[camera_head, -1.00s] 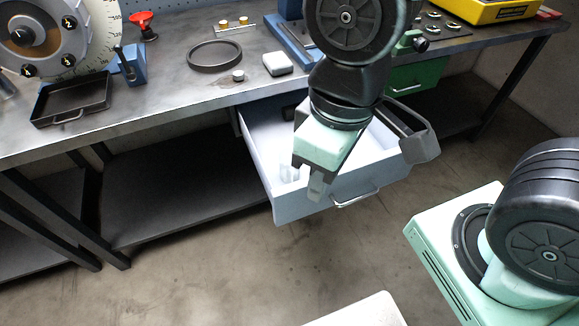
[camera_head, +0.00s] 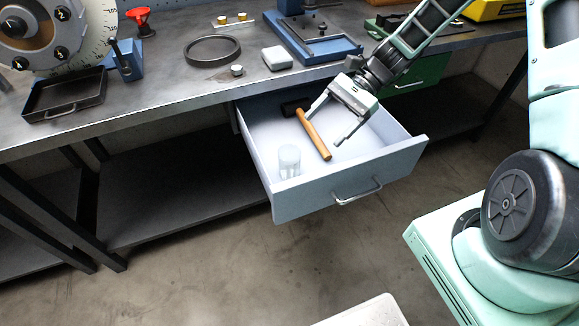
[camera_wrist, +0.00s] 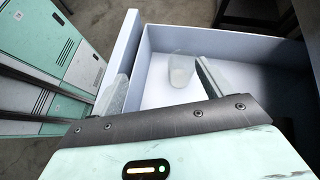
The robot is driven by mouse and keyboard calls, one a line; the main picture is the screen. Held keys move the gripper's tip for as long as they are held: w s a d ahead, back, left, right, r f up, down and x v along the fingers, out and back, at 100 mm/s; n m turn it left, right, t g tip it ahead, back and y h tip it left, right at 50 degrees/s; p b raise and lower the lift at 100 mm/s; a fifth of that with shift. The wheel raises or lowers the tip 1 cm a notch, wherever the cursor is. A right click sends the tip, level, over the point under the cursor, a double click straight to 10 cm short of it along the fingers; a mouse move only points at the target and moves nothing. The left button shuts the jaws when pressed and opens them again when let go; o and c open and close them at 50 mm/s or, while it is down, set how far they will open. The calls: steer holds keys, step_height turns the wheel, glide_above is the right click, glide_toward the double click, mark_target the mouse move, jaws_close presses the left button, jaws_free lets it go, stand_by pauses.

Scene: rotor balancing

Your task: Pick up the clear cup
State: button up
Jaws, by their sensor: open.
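The clear cup (camera_head: 289,161) stands in the front left corner of the open pale drawer (camera_head: 325,196). In the wrist view the cup (camera_wrist: 181,71) shows beyond and between my two fingers, near the drawer's wall. My gripper (camera_head: 324,124) is open and empty, over the right part of the drawer, to the right of the cup and apart from it. In the wrist view my gripper (camera_wrist: 160,85) has its fingers spread wide. How high the fingertips are above the drawer floor is hard to tell.
A hammer (camera_head: 315,135) with a wooden handle lies in the drawer beside my gripper. The drawer's walls stand around the cup. On the bench (camera_head: 175,90) above are a dark ring (camera_head: 212,51), a white block (camera_head: 277,58) and a black tray (camera_head: 65,96).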

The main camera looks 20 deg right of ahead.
steer(key=w+d+f+m+t+y, duration=0.2)
steer(key=w+d+f+m+t, duration=0.1)
steer(key=d+m, duration=0.15)
glide_toward(283, 156)
steer(key=a, duration=0.1)
steer(key=s+a, duration=0.1)
steer(key=a, duration=0.1)
steer(key=s+a, duration=0.1)
steer(key=a, duration=0.1)
steer(key=shift+r+p, duration=0.2)
steer(key=shift+p, duration=0.15)
steer(key=shift+y, duration=0.3)
steer(key=shift+s+p+x, duration=0.15)
steer(key=shift+p+x, duration=0.1)
steer(key=shift+x, duration=1.05)
steer(key=shift+s+p+x, duration=0.1)
steer(key=shift+p+x, duration=0.1)
steer(key=shift+x, duration=1.05)
steer(key=shift+r, duration=0.1)
steer(key=c, duration=1.1)
